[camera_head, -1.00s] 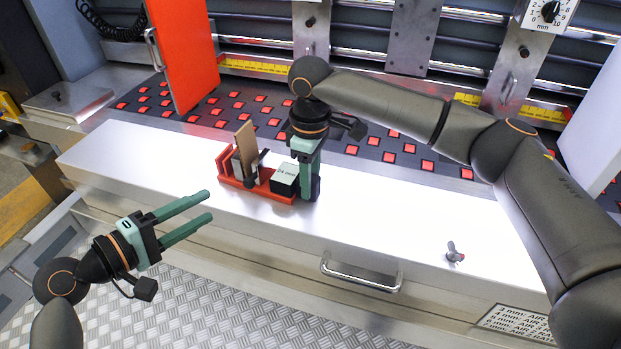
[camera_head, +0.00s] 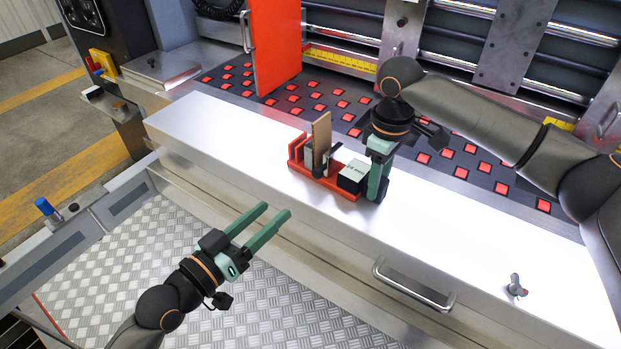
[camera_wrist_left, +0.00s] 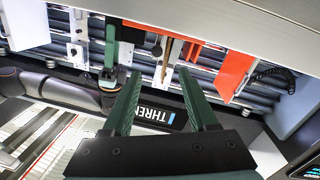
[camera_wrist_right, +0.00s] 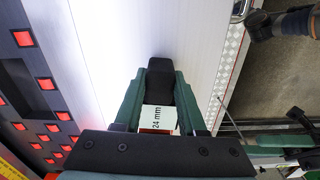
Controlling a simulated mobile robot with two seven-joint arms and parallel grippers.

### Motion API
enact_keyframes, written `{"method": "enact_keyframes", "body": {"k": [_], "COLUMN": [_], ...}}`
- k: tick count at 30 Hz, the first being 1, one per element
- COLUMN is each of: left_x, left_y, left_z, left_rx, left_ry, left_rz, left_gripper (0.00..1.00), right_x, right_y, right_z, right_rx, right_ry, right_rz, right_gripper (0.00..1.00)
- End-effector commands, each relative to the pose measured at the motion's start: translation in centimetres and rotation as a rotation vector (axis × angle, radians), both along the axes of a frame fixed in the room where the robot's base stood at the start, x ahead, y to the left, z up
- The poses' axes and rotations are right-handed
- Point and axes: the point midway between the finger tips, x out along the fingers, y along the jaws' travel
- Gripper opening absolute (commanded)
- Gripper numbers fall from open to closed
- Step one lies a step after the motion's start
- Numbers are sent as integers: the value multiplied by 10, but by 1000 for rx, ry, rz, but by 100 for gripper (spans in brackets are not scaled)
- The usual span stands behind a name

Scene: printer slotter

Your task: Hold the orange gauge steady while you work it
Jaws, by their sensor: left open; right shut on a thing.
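The orange gauge (camera_head: 336,187) stands on the white bench top. It has a pale block marked 24 mm (camera_head: 353,174) at its right end and a thin brown board (camera_head: 321,140) upright in its left part. My right gripper (camera_head: 378,178) points down at the right end. In the right wrist view its fingers (camera_wrist_right: 158,88) are closed around that end, with the 24 mm label (camera_wrist_right: 158,118) showing between them and a black piece at the tips. My left gripper (camera_head: 276,210) is open and empty, in front of the bench edge, apart from the gauge.
A tall orange panel (camera_head: 277,45) with a handle stands behind left. A black bed with red squares (camera_head: 295,95) lies behind the bench top. A drawer handle (camera_head: 413,288) sticks out in front, and a small knob (camera_head: 516,288) sits at right. The bench top (camera_head: 215,125) left of the gauge is clear.

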Motion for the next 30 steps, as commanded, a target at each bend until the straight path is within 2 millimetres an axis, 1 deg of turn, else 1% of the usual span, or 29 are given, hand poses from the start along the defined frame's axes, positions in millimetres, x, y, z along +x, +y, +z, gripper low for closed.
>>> {"method": "enact_keyframes", "body": {"k": [2, 5, 8, 15, 19, 21, 25, 30], "left_x": [-4, 0, 10, 47, 64, 71, 80, 84], "left_y": [-2, -6, -15, -48, -65, -70, -78, -82], "left_z": [1, 2, 3, 3, 3, 2, 2, 2], "left_rx": [27, 37, 35, 34, 34, 35, 36, 35], "left_ry": [-44, -66, -68, -65, -63, -62, -62, -61], "left_rz": [-1, 1, 2, 0, -3, -1, 0, -1], "left_gripper": [59, 59, 59, 59, 59, 59, 59, 59], "right_x": [0, 0, 0, 0, 0, 0, 0, 0], "right_y": [0, 0, 0, 0, 0, 0, 0, 0], "right_z": [1, 1, 1, 1, 1, 1, 1, 1], "right_rx": [1, 1, 1, 1, 1, 1, 1, 1], "right_ry": [-1, -1, -1, -1, -1, -1, -2, -2], "right_rz": [0, 0, 0, 0, 0, 0, 0, 0], "right_gripper": [0, 0, 0, 0, 0, 0, 0, 0]}}
